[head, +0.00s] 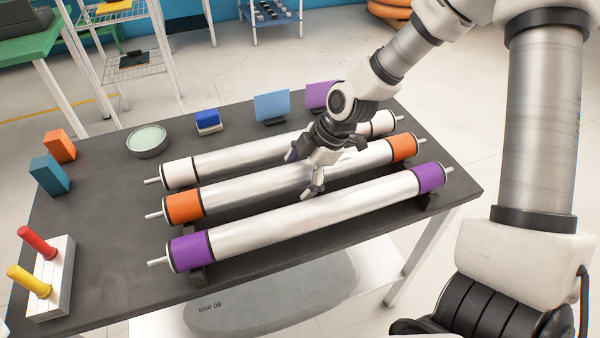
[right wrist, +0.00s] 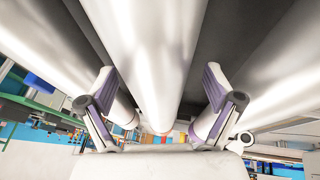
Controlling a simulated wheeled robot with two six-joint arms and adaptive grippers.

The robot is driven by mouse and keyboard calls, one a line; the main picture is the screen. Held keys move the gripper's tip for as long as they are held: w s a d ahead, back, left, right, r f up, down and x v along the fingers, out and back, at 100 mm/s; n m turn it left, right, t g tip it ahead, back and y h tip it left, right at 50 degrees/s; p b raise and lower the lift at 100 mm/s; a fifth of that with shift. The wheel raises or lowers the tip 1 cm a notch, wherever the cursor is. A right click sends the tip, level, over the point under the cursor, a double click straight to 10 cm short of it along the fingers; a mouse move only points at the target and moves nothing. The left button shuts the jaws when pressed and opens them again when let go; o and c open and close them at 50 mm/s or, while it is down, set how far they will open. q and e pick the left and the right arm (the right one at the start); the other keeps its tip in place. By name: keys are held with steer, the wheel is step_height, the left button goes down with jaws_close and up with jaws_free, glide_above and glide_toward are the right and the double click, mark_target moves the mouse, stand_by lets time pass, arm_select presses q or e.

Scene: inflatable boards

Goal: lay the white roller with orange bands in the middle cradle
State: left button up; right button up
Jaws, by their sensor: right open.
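The white roller with orange bands (head: 250,187) lies between two other rollers on the dark table (head: 110,195). Its ends point left and right. The middle cradle beneath it is mostly hidden, so I cannot tell how it is seated. My right gripper (head: 300,176) is open over the roller's middle, one finger on its far side and one on its near side. In the right wrist view the roller (right wrist: 155,55) runs between the open fingers of my right gripper (right wrist: 160,88), with no clear grip on it. My left gripper is not in view.
A white-banded roller (head: 245,155) lies behind and a purple-banded roller (head: 310,214) in front, both close. Several blocks, a round dish (head: 147,141), a blue panel (head: 272,106) and a peg holder (head: 50,280) with red and yellow pegs stand around the table's edges.

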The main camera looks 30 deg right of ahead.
mark_target(304, 168)
steer(key=v, duration=0.7)
steer(key=shift+s+d+r, duration=0.1)
steer(key=shift+d+r, duration=0.1)
steer(key=shift+r, duration=0.05)
